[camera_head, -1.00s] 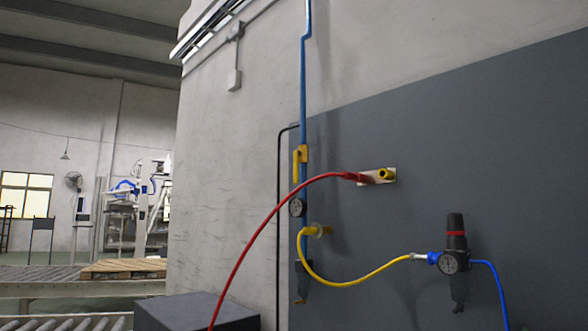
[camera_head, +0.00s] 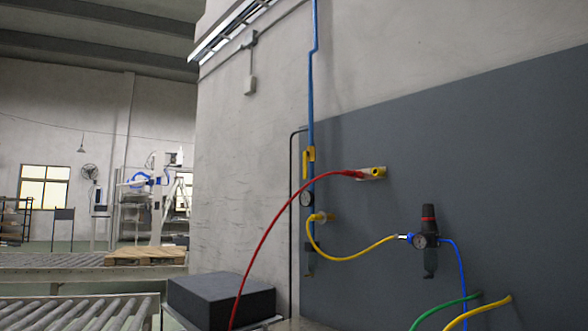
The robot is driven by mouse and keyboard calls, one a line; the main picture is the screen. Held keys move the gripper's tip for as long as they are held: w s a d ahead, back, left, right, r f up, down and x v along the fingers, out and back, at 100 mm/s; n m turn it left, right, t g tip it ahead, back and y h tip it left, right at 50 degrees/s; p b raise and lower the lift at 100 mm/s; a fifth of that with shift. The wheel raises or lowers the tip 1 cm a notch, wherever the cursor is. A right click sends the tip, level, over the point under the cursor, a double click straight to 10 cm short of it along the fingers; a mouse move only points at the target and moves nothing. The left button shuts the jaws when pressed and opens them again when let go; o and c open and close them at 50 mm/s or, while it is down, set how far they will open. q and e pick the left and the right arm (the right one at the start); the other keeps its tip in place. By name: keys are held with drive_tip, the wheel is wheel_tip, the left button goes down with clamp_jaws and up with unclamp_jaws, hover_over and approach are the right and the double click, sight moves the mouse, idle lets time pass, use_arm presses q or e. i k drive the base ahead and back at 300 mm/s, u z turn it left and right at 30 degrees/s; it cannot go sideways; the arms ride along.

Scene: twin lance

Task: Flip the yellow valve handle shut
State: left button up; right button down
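Neither of my grippers shows in the view, and nothing touches the handle.
A red hose (camera_head: 268,232) arches from a wall fitting (camera_head: 372,173) down past a dark box (camera_head: 221,298). A yellow hose (camera_head: 352,256) runs to a regulator (camera_head: 429,240). Green (camera_head: 445,305) and yellow hoses show at lower right. A roller conveyor (camera_head: 75,313) lies at lower left.

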sight(306, 153)
drive_tip(key=k, duration=0.65)
drive_tip(key=u, duration=0.85)
drive_tip(key=i, duration=0.9)
drive_tip(key=u, duration=0.45)
drive_tip(key=i, duration=1.2)
drive_tip(key=z, duration=0.9)
drive_tip(key=i, duration=0.25)
drive_tip(key=z, duration=0.25)
